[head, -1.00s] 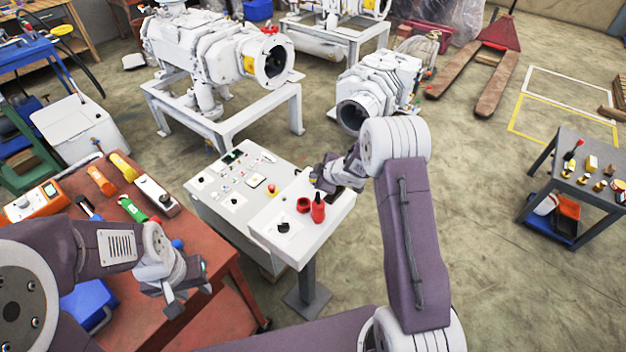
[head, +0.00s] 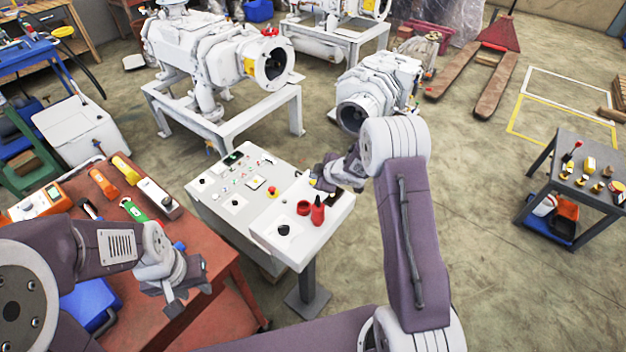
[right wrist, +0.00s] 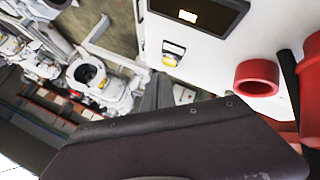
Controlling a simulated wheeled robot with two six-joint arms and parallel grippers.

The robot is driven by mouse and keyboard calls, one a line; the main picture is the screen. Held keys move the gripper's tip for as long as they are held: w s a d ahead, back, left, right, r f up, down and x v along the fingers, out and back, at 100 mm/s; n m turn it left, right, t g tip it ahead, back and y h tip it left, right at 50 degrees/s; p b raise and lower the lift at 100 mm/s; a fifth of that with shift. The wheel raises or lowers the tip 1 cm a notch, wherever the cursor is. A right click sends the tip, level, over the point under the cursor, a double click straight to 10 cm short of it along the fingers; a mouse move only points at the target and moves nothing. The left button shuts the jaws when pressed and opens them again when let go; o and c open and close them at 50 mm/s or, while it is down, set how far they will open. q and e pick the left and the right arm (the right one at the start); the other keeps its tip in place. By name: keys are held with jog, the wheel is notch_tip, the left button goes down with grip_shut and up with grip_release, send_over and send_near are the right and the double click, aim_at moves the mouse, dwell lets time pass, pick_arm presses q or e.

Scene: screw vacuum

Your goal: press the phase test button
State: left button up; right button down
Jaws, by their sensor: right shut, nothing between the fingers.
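A white control console (head: 240,228) with buttons and knobs stands in the middle of the head view. My right gripper (head: 324,182) is shut and empty, low over the console's right part, and covers some of it. In the right wrist view its dark finger (right wrist: 185,145) fills the lower part. Beyond it a small yellow-and-white button (right wrist: 173,50) shows on the white panel, below a dark window with a yellow light (right wrist: 188,16). I see no label and cannot tell whether this is the phase test button. A gap separates finger and button in the picture. My left gripper (head: 188,298) appears open and empty.
A red ring (head: 303,208) and a red bottle-like object (head: 318,212) stand on the console near my right gripper. A red-brown table (head: 160,318) with tools is at left. White pumps (head: 215,50) stand behind. The floor at right is clear before a small grey table (head: 560,195).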

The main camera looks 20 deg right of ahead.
notch_tip(320, 180, up, 5)
jog(key=p, duration=0.5)
dwell(0.5)
dwell(0.3)
notch_tip(320, 180, up, 13)
jog(key=s+a+m+t, duration=0.1)
jog(key=a+t, duration=0.1)
jog(key=a, duration=0.1)
jog(key=s+d+f+m+g+h, duration=0.1)
jog(key=s+f+m+g, duration=0.1)
jog(key=s, duration=0.8)
jog(key=s+f+m+g+h, duration=0.1)
jog(key=s+m+g, duration=0.3)
jog(key=s, duration=0.6)
jog(key=s+d+f+m+g+h, duration=0.1)
jog(key=s+f+m+g, duration=0.2)
jog(key=s+m, duration=0.3)
jog(key=s+f, duration=0.1)
jog(key=s, duration=0.3)
jog(key=shift+s+d, duration=0.3)
jog(key=shift+d, duration=0.05)
